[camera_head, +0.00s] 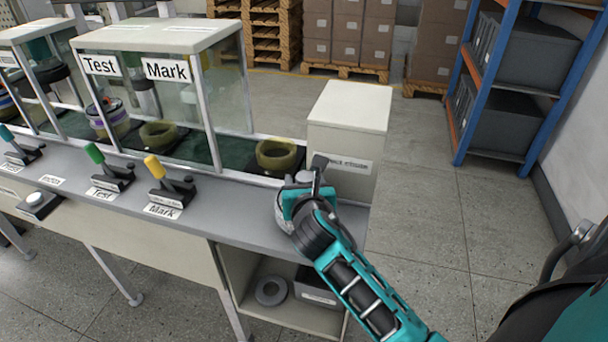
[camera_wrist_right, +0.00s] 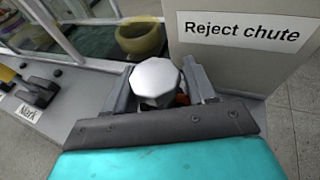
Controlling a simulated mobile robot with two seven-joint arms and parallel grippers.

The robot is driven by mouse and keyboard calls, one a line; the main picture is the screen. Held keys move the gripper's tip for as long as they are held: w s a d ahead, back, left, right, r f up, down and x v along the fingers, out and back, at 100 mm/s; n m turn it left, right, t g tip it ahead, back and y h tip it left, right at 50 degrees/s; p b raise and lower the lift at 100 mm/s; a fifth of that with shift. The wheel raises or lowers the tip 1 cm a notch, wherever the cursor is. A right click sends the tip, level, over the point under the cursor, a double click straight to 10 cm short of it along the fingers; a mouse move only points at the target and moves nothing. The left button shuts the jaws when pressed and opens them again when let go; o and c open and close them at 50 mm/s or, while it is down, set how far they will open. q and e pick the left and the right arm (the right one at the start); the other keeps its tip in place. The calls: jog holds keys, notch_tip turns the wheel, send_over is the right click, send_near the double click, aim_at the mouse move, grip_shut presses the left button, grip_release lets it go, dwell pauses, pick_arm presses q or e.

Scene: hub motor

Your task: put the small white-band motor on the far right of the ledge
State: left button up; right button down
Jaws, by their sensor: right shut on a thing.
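My right gripper (camera_head: 308,182) is over the right end of the grey ledge (camera_head: 235,212), in front of the reject chute box. It is shut on a motor, whose pale grey eight-sided top (camera_wrist_right: 155,80) shows between the two fingers in the right wrist view. The motor's sides are mostly hidden by the gripper, so I cannot see a white band. I cannot tell whether its underside touches the ledge. My left gripper is not in view.
The cream reject chute (camera_head: 348,118) stands behind the gripper. Left of it are a yellowish ring part (camera_head: 277,155), the glass Test/Mark booth (camera_head: 165,95), and levers with yellow (camera_head: 155,168) and green (camera_head: 95,153) handles. The ledge between the yellow lever and gripper is bare.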

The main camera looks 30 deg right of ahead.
jog(key=shift+w+f, duration=0.1)
jog(key=shift+f, duration=0.7)
jog(key=shift+f, duration=0.15)
jog(key=shift+c, duration=1.9)
grip_release()
jog(key=shift+f, duration=0.25)
